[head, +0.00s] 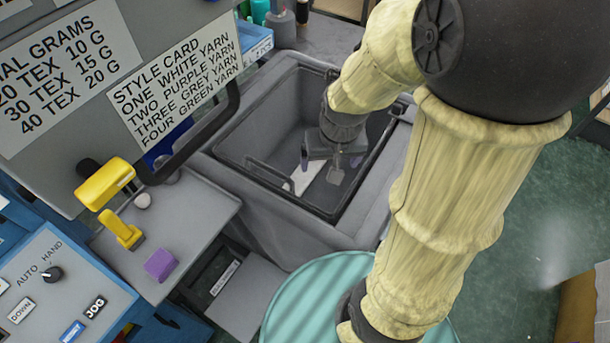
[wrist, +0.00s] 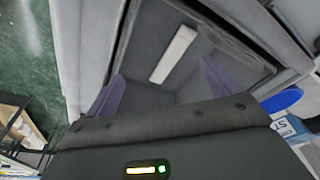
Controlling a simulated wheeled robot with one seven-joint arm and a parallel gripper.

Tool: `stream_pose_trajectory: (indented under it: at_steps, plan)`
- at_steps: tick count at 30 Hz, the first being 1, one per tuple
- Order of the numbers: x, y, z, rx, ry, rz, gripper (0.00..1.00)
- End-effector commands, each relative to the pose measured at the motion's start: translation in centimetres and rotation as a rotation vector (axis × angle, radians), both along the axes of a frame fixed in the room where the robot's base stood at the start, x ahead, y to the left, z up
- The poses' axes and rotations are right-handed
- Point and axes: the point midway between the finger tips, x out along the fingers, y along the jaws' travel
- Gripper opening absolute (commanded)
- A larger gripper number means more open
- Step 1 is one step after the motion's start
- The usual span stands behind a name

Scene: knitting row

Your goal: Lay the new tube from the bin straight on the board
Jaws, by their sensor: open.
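A white tube (head: 304,180) lies on the floor of the grey bin (head: 238,163), partly hidden by my gripper in the head view. In the wrist view the white tube (wrist: 173,55) lies lengthwise ahead of the fingers, roughly centred between them, with a gap. My gripper (head: 331,164) points down inside the bin; in the wrist view its two purple fingers (wrist: 162,86) stand wide apart with nothing between them. A grey flat surface (head: 187,225) left of the bin may be the board; I cannot tell for sure.
The dark bin rim and grey walls surround my gripper. A teal round top (head: 305,300) stands in front. A control panel (head: 55,285) is at left.

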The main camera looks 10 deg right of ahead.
Motion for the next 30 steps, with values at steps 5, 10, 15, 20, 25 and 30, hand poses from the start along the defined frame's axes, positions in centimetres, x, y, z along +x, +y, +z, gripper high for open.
stream_pose_trajectory:
  at_steps: [5,10,15,20,25,30]
  plan:
    - [6.6,-0.1,-4.1,0.040,0.062,-0.192,0.89]
    - [13.0,-0.2,-8.3,0.065,0.126,-0.402,0.89]
    - [18.4,0.1,-12.6,0.069,0.175,-0.581,0.89]
    - [20.9,0.4,-14.6,0.066,0.196,-0.673,0.89]
    - [21.3,0.5,-14.6,0.066,0.200,-0.690,0.89]
    - [21.3,0.5,-14.6,0.067,0.199,-0.688,0.89]
